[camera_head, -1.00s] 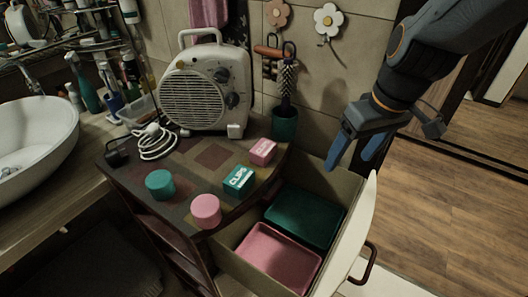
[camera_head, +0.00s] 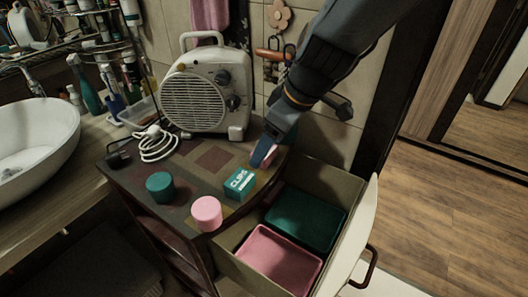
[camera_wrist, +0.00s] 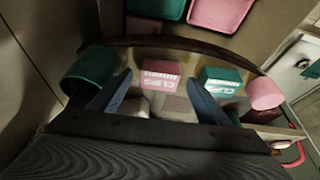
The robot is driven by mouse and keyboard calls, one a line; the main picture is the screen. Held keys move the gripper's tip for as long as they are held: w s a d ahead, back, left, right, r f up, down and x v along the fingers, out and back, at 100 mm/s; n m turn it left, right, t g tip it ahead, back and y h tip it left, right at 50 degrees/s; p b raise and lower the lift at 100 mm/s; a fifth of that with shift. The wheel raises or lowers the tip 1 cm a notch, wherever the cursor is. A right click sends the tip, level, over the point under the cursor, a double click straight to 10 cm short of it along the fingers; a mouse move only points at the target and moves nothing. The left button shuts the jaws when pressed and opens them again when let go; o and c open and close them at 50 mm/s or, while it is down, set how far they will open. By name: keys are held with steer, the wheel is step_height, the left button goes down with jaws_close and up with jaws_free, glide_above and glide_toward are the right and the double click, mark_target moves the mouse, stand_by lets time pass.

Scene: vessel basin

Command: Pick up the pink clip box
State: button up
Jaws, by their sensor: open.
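The pink clip box (camera_head: 270,158) stands on the cabinet top near its back right corner, partly hidden by my gripper in the head view. In the wrist view the pink clip box (camera_wrist: 160,76) shows with its white lettering, ahead and between the two blue fingers. My gripper (camera_head: 263,154) is open, with a finger beside the box in the head view. In the wrist view my gripper (camera_wrist: 159,78) has its fingers spread wide, one on each side of the box. Whether they touch it is unclear.
A teal clip box (camera_head: 239,184) stands close by. A pink round container (camera_head: 206,213) and a teal one (camera_head: 159,185) are further left. A heater (camera_head: 207,88) stands behind. A teal cup (camera_wrist: 88,70) is near one finger. The open drawer holds pink (camera_head: 279,262) and teal (camera_head: 305,218) trays.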

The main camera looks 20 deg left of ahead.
steer(key=shift+x, duration=1)
steer(key=c, duration=1.1)
steer(key=shift+c, duration=0.2)
steer(key=shift+r, duration=0.15)
